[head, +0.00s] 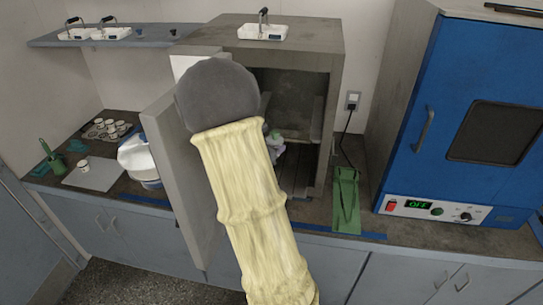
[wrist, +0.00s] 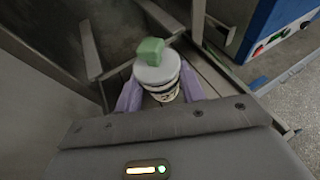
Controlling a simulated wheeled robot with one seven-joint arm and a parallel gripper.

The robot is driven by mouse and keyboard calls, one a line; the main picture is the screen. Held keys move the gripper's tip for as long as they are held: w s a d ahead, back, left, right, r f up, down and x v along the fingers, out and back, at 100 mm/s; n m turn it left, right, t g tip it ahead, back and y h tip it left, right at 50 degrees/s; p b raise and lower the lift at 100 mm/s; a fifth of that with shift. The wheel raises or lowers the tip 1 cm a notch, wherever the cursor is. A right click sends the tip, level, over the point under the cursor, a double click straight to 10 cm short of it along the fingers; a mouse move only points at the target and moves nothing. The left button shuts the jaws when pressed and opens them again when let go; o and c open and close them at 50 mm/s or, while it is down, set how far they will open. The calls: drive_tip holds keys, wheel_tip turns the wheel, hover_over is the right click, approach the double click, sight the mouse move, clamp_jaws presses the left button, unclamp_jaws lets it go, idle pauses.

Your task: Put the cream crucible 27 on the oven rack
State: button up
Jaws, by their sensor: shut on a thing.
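The cream crucible (wrist: 166,95) sits between the two purple fingers of my gripper (wrist: 160,90) in the wrist view. It has dark markings on its side and a pale grey lid with a green knob (wrist: 149,51) on top. My gripper is shut on it. In the head view my gripper (head: 278,148) is inside the opening of the grey oven box (head: 330,50), partly hidden behind my arm. A slatted rack (head: 297,180) lies at the bottom of the opening. I cannot tell whether the crucible touches the rack.
The grey oven door (head: 168,160) stands open on the left. A blue oven (head: 450,110) with its door shut stands on the right. A green strip-like object (head: 346,200) lies on the counter between them. Several small cups (head: 105,128) and a white board (head: 95,172) are at the left.

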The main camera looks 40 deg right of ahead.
wheel_tip(320, 180, down, 3)
drive_tip(key=shift+w+f, duration=0.1)
drive_tip(key=shift+w+f+p, duration=0.1)
drive_tip(key=shift+f+p, duration=0.2)
drive_tip(key=shift+s, duration=0.25)
drive_tip(key=shift+w+f, duration=0.1)
drive_tip(key=o, duration=1)
